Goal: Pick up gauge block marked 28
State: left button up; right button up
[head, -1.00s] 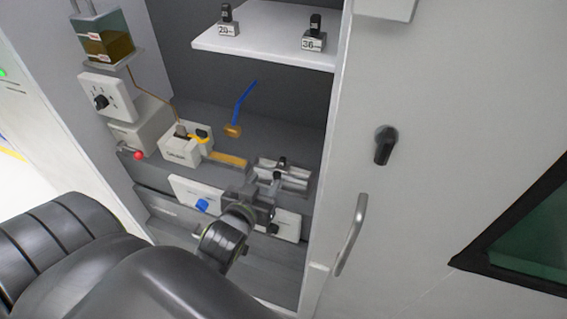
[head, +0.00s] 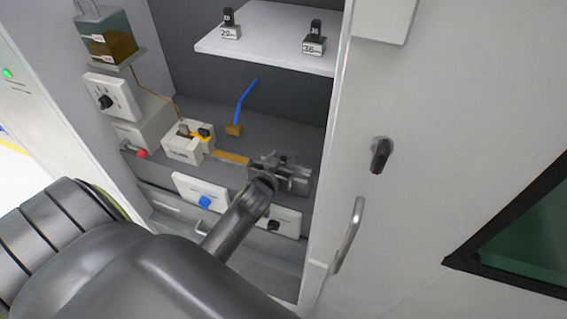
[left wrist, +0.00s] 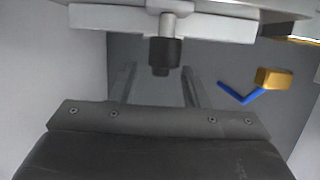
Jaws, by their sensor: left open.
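A gauge block (head: 230,32) with a dark grip and a white label stands at the left of the white shelf. Its label starts with 2; the second digit is blurred. Another block (head: 314,46), marked 36, stands to its right. My left gripper (head: 286,174) is well below the shelf, at the silver fixture (head: 300,182) on the grey ledge, and partly hides it. In the left wrist view my gripper (left wrist: 158,84) is open, its fingers apart. A dark knob (left wrist: 164,55) on a metal stem shows beyond and between them; I cannot tell contact. My right gripper is out of view.
The white shelf (head: 265,50) overhangs the ledge. A white box with an orange cable (head: 188,143) and a brush with a blue handle (head: 245,100) lie left of my gripper. The cabinet's right wall and door handle (head: 349,235) stand close on the right.

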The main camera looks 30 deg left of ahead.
pick_arm(q)
jog(key=shift+x, duration=1)
jog(key=shift+c, duration=0.4)
grip_shut()
